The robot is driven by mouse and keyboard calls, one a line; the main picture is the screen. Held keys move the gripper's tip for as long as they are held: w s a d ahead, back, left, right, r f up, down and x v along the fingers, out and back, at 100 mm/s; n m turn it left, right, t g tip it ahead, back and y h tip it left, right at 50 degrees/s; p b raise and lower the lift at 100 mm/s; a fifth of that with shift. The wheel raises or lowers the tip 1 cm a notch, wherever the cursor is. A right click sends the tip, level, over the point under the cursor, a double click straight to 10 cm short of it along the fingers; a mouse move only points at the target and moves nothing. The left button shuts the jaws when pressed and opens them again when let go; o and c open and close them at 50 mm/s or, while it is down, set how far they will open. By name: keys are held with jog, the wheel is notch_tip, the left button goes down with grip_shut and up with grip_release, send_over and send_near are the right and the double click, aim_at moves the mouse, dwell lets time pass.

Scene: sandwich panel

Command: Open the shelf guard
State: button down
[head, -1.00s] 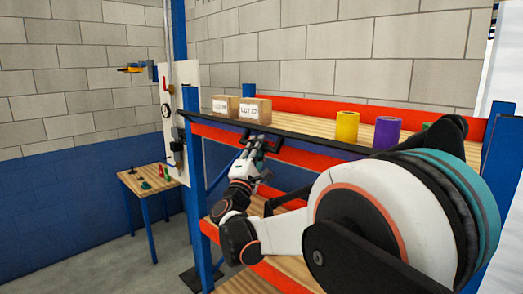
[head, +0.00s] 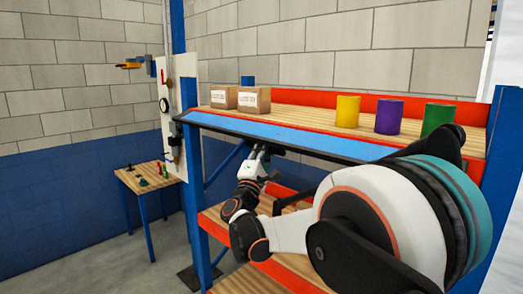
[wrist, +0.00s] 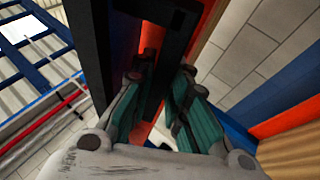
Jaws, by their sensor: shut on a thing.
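The shelf guard (head: 285,132) is a long panel across the front of the upper shelf, with a blue upper face and a dark front edge. It leans outward from the shelf, its blue face turned up. My gripper (head: 262,150) is below the guard's dark edge, left of its middle, and its fingertips are mostly hidden there. In the wrist view, the green-padded fingers of my gripper (wrist: 164,70) are shut around a dark bar, the guard's handle (wrist: 160,88). The handle is hidden in the head view.
On the upper shelf (head: 300,118) stand two cardboard boxes (head: 254,100) and yellow (head: 347,112), purple (head: 389,117) and green (head: 438,118) cylinders. A blue post (head: 191,160) and white panel (head: 170,110) stand left. A small table (head: 150,178) holds little objects.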

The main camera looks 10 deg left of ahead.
jog(key=shift+w+d+f+n+t+y+b, duration=0.3)
jog(key=shift+w+d+f+n+t+b, duration=0.25)
jog(key=shift+w+d+t+b, duration=0.4)
jog(key=shift+a, duration=0.15)
jog(key=c, duration=1.6)
grip_release()
jog(key=shift+w, duration=0.2)
jog(key=shift+s+f, duration=0.1)
jog(key=v, duration=1.1)
jog(key=shift+s+f, duration=0.2)
jog(key=shift+s, duration=0.2)
